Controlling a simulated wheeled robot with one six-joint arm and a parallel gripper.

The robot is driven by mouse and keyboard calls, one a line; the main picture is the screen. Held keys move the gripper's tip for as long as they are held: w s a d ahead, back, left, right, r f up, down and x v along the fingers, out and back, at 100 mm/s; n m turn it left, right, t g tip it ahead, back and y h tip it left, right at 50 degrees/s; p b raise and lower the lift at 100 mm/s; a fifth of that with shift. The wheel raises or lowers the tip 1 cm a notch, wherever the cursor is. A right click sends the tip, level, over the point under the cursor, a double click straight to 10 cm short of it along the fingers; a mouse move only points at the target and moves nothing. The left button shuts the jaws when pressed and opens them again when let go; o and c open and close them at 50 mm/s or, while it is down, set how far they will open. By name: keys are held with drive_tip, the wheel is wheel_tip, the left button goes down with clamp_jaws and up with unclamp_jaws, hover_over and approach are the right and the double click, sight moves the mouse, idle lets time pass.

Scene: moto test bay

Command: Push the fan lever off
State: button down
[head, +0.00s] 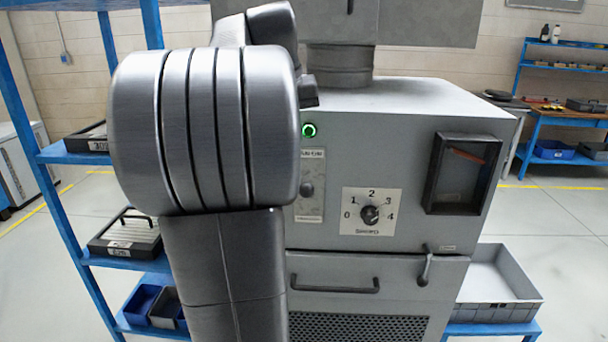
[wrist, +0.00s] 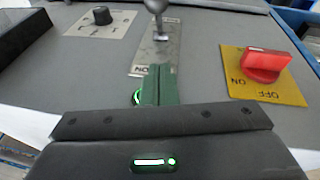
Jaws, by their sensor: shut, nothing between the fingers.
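The fan lever (head: 307,189) has a grey round knob and stands on a narrow pale plate (head: 310,207) on the grey machine's front, right of my arm in the head view. In the wrist view the lever (wrist: 157,8) is at the top, its knob cut by the frame edge. The plate (wrist: 147,58) bears the word ON, upside down, at its near end. My gripper (wrist: 158,84) has its green fingers shut and empty, over the plate's ON end and apart from the lever. My arm hides the gripper in the head view. I cannot tell the lever's exact setting.
A lit green lamp (head: 309,130) is above the plate. A numbered dial (head: 370,214) and a black framed box (head: 458,173) are to the right. A red rotary switch (wrist: 267,62) on a yellow plate is close by in the wrist view. A door handle (head: 334,287) juts out below.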

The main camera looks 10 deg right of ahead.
sight(307, 190)
drive_tip(key=s+x, duration=0.2)
drive_tip(key=x, duration=0.8)
drive_tip(key=shift+s+a+f, duration=0.2)
drive_tip(key=shift+s+f, duration=0.15)
drive_tip(key=shift+f, duration=0.05)
drive_tip(key=shift+f, duration=0.1)
